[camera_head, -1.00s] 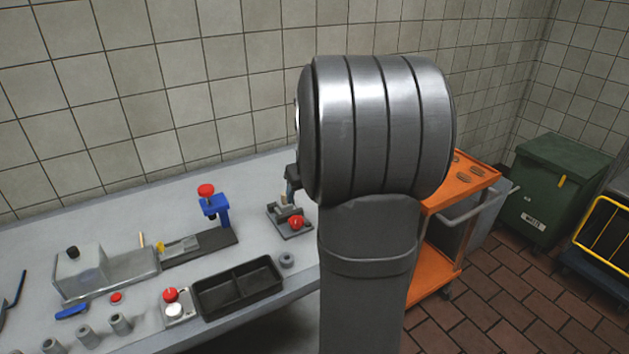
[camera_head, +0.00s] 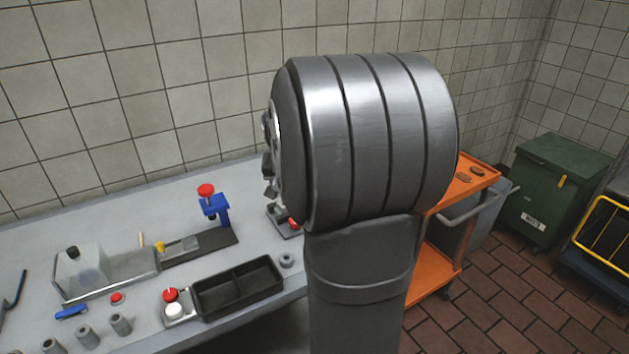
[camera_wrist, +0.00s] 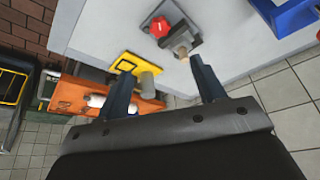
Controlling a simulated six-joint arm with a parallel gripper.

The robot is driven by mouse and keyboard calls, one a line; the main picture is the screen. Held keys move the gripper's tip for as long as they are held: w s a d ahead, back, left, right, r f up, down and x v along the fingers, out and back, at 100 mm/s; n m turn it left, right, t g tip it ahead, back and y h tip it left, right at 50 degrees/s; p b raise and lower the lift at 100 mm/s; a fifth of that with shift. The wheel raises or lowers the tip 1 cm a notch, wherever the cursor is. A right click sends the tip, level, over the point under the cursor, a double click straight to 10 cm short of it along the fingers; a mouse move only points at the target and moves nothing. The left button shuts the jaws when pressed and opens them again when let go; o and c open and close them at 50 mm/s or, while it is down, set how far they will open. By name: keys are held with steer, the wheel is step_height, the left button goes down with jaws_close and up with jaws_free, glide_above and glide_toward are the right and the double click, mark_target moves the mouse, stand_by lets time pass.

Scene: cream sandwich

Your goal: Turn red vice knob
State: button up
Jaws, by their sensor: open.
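The red vice knob (camera_wrist: 160,27) shows near the top of the wrist view. It sits beside the grey vice (camera_wrist: 181,40) on the pale table. In the head view, the knob (camera_head: 293,222) and vice (camera_head: 281,212) are partly hidden by my arm. My gripper (camera_wrist: 161,67) is open, its two dark fingers spread wide. In the wrist view, the vice lies above the fingertips and the knob lies farther up. I see no contact with the knob. In the head view my gripper is mostly hidden behind my arm.
A blue stand (camera_head: 217,208) with its own red knob (camera_head: 206,190) stands left of the vice. An orange cart (camera_head: 436,265) stands right of the table. A yellow plate (camera_wrist: 125,64) shows near one finger.

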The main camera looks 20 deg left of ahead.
steer(key=x, duration=1.7)
steer(key=shift+w+f, duration=0.25)
steer(key=shift+f, duration=0.05)
steer(key=shift+r+n, duration=0.15)
steer(key=shift+n, duration=0.35)
steer(key=shift+d+n+y, duration=0.1)
steer(key=shift+n+y, duration=0.4)
steer(key=shift+n, duration=0.5)
steer(key=n+g+y, duration=0.1)
steer(key=n, duration=0.2)
steer(key=n+y, duration=0.1)
steer(key=n, duration=0.2)
steer(key=shift+w+d+g, duration=0.2)
steer(key=shift+g, duration=0.2)
steer(key=v, duration=1.7)
steer(key=shift+r, duration=0.3)
steer(key=w+a+m+g+h, duration=0.1)
steer(key=w+a+g+h, duration=0.1)
steer(key=w+a+h, duration=0.35)
steer(key=shift+y, duration=0.75)
steer(key=f, duration=0.5)
steer(key=s+f, duration=0.1)
steer(key=f, duration=0.4)
steer(key=a+f, duration=0.1)
steer(key=f, duration=0.5)
steer(key=shift+s+f, duration=0.1)
steer(key=shift+s, duration=0.2)
